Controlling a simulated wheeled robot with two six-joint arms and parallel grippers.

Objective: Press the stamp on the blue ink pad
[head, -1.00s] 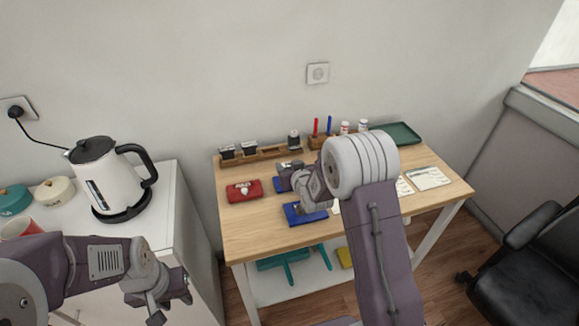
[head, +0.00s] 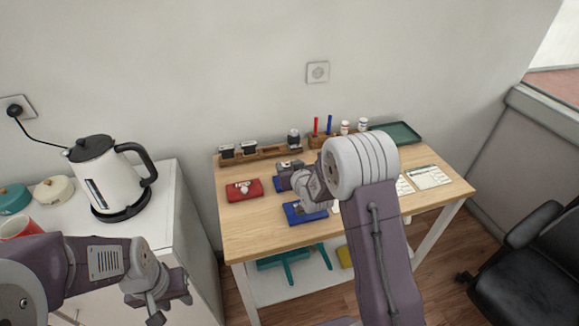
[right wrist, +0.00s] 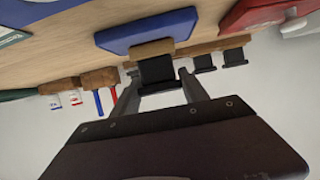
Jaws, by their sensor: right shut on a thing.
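My right gripper (right wrist: 158,84) is shut on a stamp (right wrist: 156,70) with a black handle and a wooden block. In the right wrist view the block is right against the outline of a blue pad (right wrist: 148,30); I cannot tell whether they touch. The held stamp is not clearly visible there. My left gripper (head: 160,300) hangs at the lower left, away from the table; its jaw opening is unclear.
A red pad (head: 244,190) lies to the left. A wooden rack (head: 265,154) with stamps stands at the back, beside red and blue pens and small bottles. A green tray (head: 396,132) is at the back right. A kettle (head: 105,178) stands on the white cabinet.

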